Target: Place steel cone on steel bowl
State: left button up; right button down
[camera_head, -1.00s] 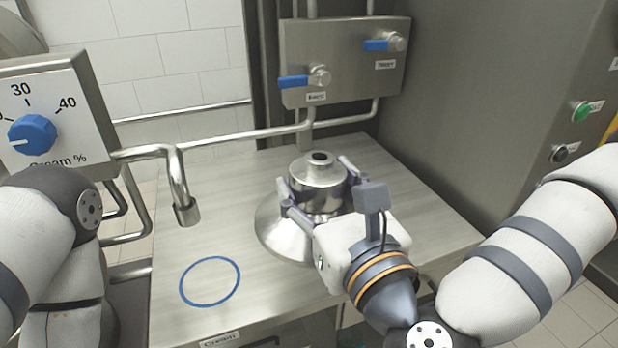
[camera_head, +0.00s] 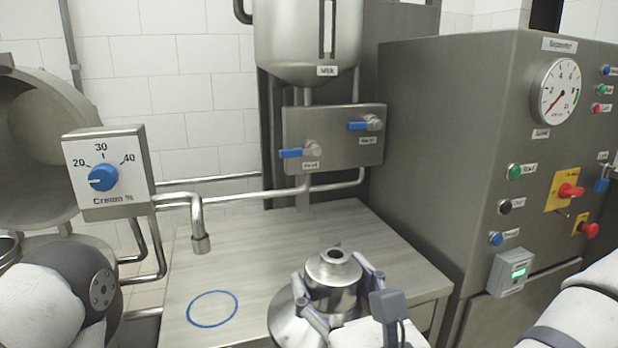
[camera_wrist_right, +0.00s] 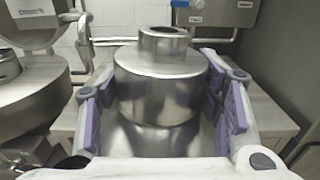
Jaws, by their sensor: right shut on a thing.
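The steel cone (camera_head: 333,272) has a round neck with a hole on top and a flared skirt below. My right gripper (camera_head: 340,292) is shut around its neck, a finger on each side. In the right wrist view the cone (camera_wrist_right: 160,88) stands upright between the purple finger pads. It is over the front part of the steel table; I cannot tell whether its skirt touches it. Round steelware (camera_wrist_right: 30,85), partly cut off at the left of the wrist view, may include the steel bowl; I cannot tell. My left arm shows at the lower left, its gripper out of view.
The steel table (camera_head: 330,225) bears a blue ring mark (camera_head: 212,291) left of the cone. A spout (camera_head: 200,243) hangs over its left part, beside the cream dial box (camera_head: 108,172). A large open steel lid (camera_head: 35,135) stands far left. A control cabinet (camera_head: 440,150) rises at right.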

jog(key=shift+s+d+f, duration=0.1)
jog(key=shift+d, duration=0.15)
jog(key=d+f+h, duration=0.1)
jog(key=d, duration=0.1)
jog(key=w+d+f+m+h, duration=0.1)
jog(key=d+f, duration=0.2)
jog(key=d, duration=0.1)
jog(key=shift+w+f+m+t+h, duration=0.3)
jog(key=shift+m+h, duration=0.1)
jog(key=s+d+f+m+h, duration=0.1)
jog(key=d+f+h, duration=0.1)
jog(key=d+f, duration=0.4)
jog(key=shift+s+d+m+h, duration=0.35)
jog(key=shift+d+m+h, duration=0.05)
jog(key=shift+d, duration=0.75)
jog(key=shift+a+f, duration=0.1)
jog(key=shift+f, duration=0.05)
